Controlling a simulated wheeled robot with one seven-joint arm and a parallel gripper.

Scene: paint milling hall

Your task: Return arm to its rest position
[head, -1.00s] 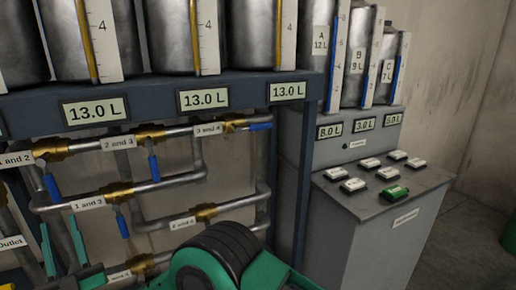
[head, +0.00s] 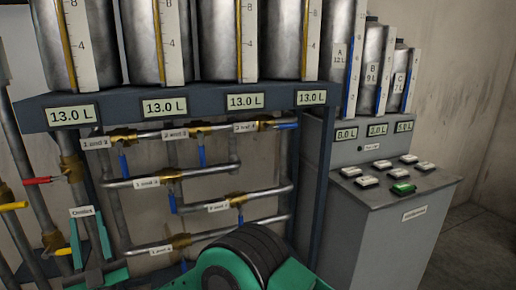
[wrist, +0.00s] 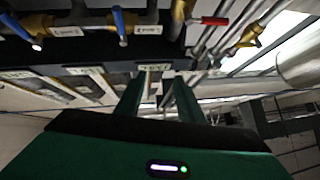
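My gripper (head: 87,222) shows at the lower left of the head view, its two green fingers pointing up in front of the pipework near the "Outlet" label. In the wrist view my gripper (wrist: 157,84) has its fingers apart with nothing held between them. The wrist camera looks steeply upward past the fingers to the displays, pipes and ceiling. My dark and green arm joint fills the bottom middle of the head view.
Pipes with blue-handled valves (head: 202,157) run below a dark shelf (head: 208,88) of steel tanks, whose displays read 13.0 L. A red-handled valve (head: 38,181) is at left. A control box (head: 398,215) with several white buttons and a green one (head: 403,188) stands at right.

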